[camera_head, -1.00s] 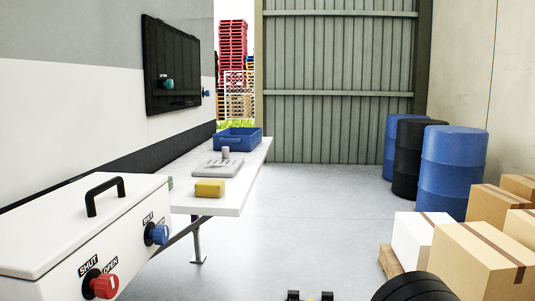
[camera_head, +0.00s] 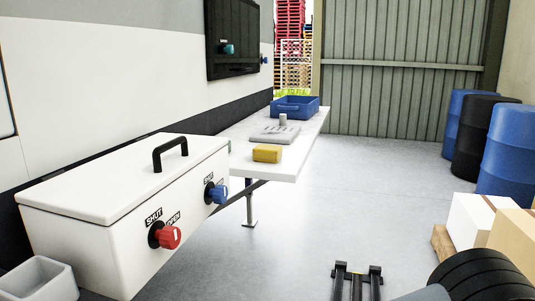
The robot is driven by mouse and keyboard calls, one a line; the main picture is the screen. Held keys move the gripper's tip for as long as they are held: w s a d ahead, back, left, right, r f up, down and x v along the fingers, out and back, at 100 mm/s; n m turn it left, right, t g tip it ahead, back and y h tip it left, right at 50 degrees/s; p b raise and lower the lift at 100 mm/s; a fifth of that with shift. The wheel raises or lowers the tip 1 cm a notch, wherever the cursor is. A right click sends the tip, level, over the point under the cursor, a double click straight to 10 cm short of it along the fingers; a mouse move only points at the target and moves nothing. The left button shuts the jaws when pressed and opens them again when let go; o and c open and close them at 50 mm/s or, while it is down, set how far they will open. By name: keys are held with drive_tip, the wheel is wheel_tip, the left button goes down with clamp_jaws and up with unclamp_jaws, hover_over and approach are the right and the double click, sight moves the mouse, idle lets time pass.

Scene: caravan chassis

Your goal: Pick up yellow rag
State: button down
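The yellow rag (camera_head: 267,153) looks like a small folded yellow block. It lies on the white table (camera_head: 295,165) near its front edge.
A grey plate (camera_head: 274,135) and a blue tray (camera_head: 296,107) are behind the rag. A white box (camera_head: 120,190) with a black handle and red and blue knobs stands at left. Cartons (camera_head: 480,222) and barrels (camera_head: 509,150) are at right. The middle floor is clear.

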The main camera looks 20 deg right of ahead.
drive_tip(key=c, duration=2.2)
unclamp_jaws()
drive_tip(key=o, duration=2)
